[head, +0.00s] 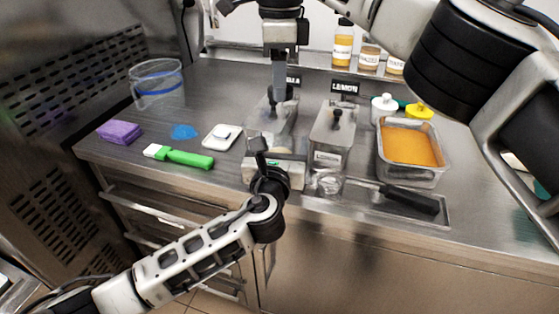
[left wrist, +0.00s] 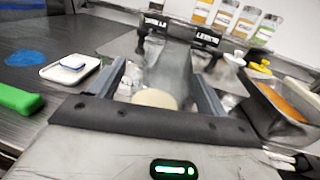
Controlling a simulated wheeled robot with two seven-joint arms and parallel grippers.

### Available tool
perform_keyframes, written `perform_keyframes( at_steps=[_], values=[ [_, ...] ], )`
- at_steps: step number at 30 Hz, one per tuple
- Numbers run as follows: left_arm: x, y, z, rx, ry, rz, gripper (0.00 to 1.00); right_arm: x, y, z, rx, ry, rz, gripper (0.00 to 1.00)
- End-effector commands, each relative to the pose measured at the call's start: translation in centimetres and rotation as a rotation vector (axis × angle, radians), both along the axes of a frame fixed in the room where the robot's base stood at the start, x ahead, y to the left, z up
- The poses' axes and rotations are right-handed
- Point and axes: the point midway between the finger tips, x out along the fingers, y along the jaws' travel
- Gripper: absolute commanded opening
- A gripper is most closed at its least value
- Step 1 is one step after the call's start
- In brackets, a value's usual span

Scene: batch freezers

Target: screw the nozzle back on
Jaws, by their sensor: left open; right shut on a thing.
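Two small steel batch freezers stand side by side on the counter, the left one (head: 262,124) and the lemon one (head: 333,135). My left gripper (head: 262,160) is open in front of the left freezer. In the left wrist view its fingers (left wrist: 160,82) stand apart, with a pale round piece (left wrist: 156,98) between and below them; I cannot tell if this is the nozzle. My right gripper (head: 281,97) is shut at the top of the left freezer, its held thing mostly hidden. A clear round part (head: 327,182) shows at the lemon freezer's front. I cannot clearly identify the nozzle.
A pan of orange mix (head: 410,147) stands right, behind a dark-handled tool (head: 409,199) in a tray. On the left are a white scale (head: 222,137), green-handled brush (head: 180,157), blue cloth (head: 184,131), purple sponge (head: 120,131) and clear bucket (head: 156,84). Bottles stand behind.

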Motion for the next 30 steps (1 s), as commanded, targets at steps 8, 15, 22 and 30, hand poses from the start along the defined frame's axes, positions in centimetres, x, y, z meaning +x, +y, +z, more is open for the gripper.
perform_keyframes(
  at_steps=[8,15,22,30],
  values=[
    [1.4,-0.2,0.0,-0.002,0.0,-0.001,0.76,0.0,0.0,0.0,0.0,0.0,0.0,0.2],
    [1.3,-0.2,0.0,-0.001,0.0,0.0,0.71,0.0,0.0,0.0,0.0,0.0,0.0,0.2],
    [1.3,-0.2,0.0,-0.001,0.0,0.0,0.1,0.0,0.0,0.0,0.0,0.0,0.0,0.2],
    [1.3,-0.2,0.0,0.0,0.001,0.0,0.1,0.0,0.0,-3.0,-0.003,0.003,0.001,0.19]
  ],
)
